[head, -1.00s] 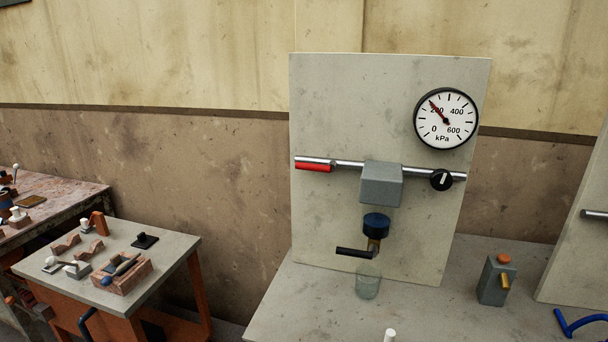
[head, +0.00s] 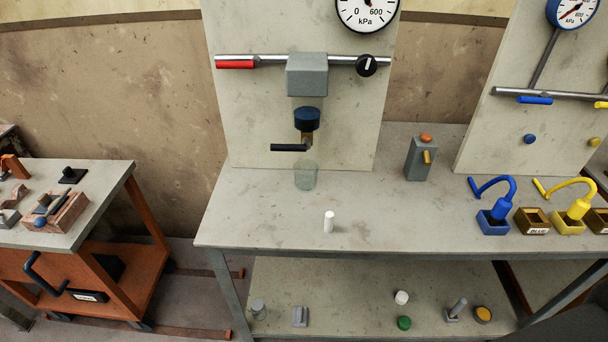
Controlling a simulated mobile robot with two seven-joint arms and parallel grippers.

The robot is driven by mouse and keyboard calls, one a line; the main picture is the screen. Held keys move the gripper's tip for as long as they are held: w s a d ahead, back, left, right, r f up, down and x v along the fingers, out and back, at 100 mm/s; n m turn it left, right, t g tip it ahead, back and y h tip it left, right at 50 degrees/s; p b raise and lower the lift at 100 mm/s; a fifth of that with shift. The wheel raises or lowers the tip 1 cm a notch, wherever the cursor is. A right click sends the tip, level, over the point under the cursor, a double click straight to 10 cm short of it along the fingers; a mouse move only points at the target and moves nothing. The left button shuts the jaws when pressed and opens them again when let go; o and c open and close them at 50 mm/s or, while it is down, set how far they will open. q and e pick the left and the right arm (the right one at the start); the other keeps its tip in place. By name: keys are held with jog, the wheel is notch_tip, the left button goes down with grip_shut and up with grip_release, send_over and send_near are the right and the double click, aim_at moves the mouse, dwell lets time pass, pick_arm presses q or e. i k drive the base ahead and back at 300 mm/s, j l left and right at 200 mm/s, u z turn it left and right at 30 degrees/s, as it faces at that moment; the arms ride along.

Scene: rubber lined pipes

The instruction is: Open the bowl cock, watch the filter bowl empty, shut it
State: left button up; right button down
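The filter regulator is a grey block (head: 307,74) on a steel pipe fixed to an upright board. Below it hangs the filter bowl (head: 306,119), which looks dark blue. Under the bowl is a small brass cock with a black lever (head: 289,148) that points left and lies about level. A clear glass cup (head: 305,176) stands on the bench just below the cock; I cannot make out any liquid in it. A round pressure gauge (head: 367,10) is cut by the top edge. Neither of my grippers is in view.
A red-handled valve (head: 236,65) and a black knob (head: 366,66) sit on the pipe. A white peg (head: 329,221) stands on the bench. A grey box (head: 421,158) and blue (head: 496,205) and yellow (head: 569,202) hooked tools stand right. An orange cart (head: 110,235) is left.

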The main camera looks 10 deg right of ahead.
aim_at(305, 146)
jog(key=z, duration=0.45)
jog(key=j+z, duration=1)
jog(key=j, duration=0.3)
jog(key=k+j+z, duration=0.15)
jog(key=j, duration=0.3)
jog(key=k+j, duration=0.1)
jog(key=j, duration=0.8)
jog(key=k+j+z, duration=0.1)
jog(key=j, duration=0.35)
jog(key=k+j, duration=0.15)
jog(key=j, duration=0.3)
